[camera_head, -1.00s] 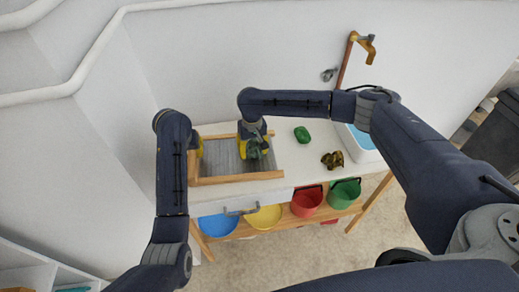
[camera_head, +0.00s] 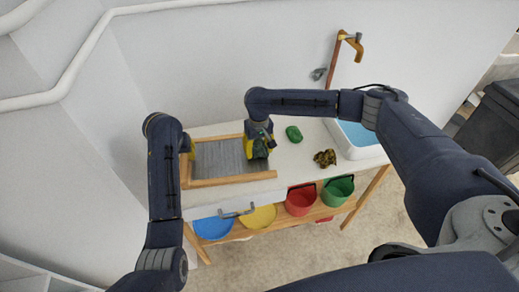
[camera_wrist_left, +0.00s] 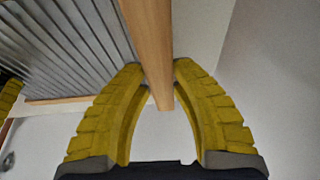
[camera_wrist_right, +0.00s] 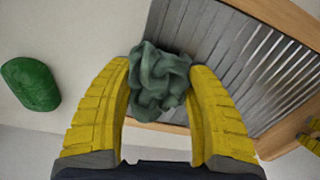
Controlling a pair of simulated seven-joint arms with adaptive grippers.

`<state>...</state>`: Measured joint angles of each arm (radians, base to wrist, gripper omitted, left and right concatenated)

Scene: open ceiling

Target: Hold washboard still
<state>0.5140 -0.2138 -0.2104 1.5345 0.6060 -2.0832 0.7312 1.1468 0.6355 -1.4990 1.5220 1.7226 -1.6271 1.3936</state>
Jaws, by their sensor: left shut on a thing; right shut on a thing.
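The washboard (camera_head: 222,157) lies on the white counter, a ribbed grey metal plate in a wooden frame. My left gripper (camera_wrist_left: 153,75) is shut on the washboard's wooden frame rail (camera_wrist_left: 151,40), with a yellow finger on each side of it. In the head view this gripper (camera_head: 190,147) is at the washboard's left edge, partly hidden by my arm. My right gripper (camera_wrist_right: 160,85) is shut on a crumpled grey-green cloth (camera_wrist_right: 158,80). In the head view the right gripper (camera_head: 262,146) is at the washboard's right end, over its ribbed plate.
A green soap bar (camera_head: 294,134) and a brown crumpled cloth (camera_head: 325,158) lie on the counter right of the washboard.

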